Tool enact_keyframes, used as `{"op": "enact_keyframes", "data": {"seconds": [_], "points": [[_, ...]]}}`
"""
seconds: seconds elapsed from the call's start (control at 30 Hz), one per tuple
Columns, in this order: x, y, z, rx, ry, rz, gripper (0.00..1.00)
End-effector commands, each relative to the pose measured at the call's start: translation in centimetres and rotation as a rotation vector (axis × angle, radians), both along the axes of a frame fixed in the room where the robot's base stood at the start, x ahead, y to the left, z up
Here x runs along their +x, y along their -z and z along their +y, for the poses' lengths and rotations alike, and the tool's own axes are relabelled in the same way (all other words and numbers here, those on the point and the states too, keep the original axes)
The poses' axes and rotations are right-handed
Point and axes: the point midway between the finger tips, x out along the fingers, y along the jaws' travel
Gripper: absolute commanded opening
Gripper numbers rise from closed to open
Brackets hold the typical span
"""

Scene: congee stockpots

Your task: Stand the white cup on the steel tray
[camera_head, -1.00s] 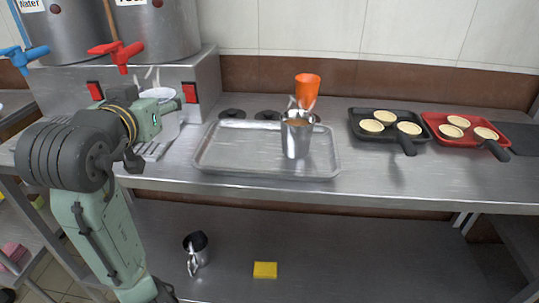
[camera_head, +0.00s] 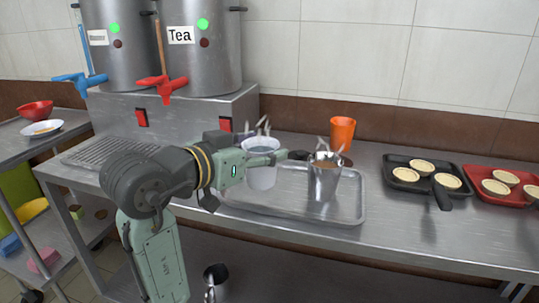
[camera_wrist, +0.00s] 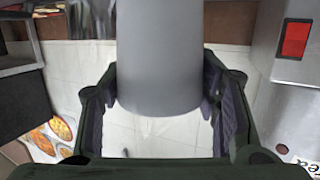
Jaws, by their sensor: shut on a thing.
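The white cup (camera_head: 262,178) is upright and steaming in the head view, over the left part of the steel tray (camera_head: 346,197). My gripper (camera_head: 268,158) is shut on the cup. In the wrist view the cup (camera_wrist: 158,50) fills the space between the two fingers of my gripper (camera_wrist: 158,98). I cannot tell whether the cup's base touches the tray; my arm and the cup hide part of the tray's left side. A steaming steel cup (camera_head: 323,184) stands on the tray to the right of the white cup.
An orange cup (camera_head: 342,133) stands behind the tray. A black pan (camera_head: 421,177) and a red pan (camera_head: 497,191) with pastries lie to the right. The tea urn (camera_head: 203,60) with its red tap is behind left. A metal pitcher (camera_head: 216,280) sits on the lower shelf.

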Motion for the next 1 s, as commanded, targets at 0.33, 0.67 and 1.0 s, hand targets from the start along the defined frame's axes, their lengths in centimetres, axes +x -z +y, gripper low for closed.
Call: {"op": "enact_keyframes", "data": {"seconds": [0.33, 0.67, 1.0], "points": [[5.2, 0.5, -1.5, -0.001, 0.000, -0.001, 0.21], [5.2, 3.9, -1.4, 0.000, -0.002, -0.001, 0.21], [5.2, 4.3, -1.4, 0.000, -0.001, -0.001, 0.21]]}}
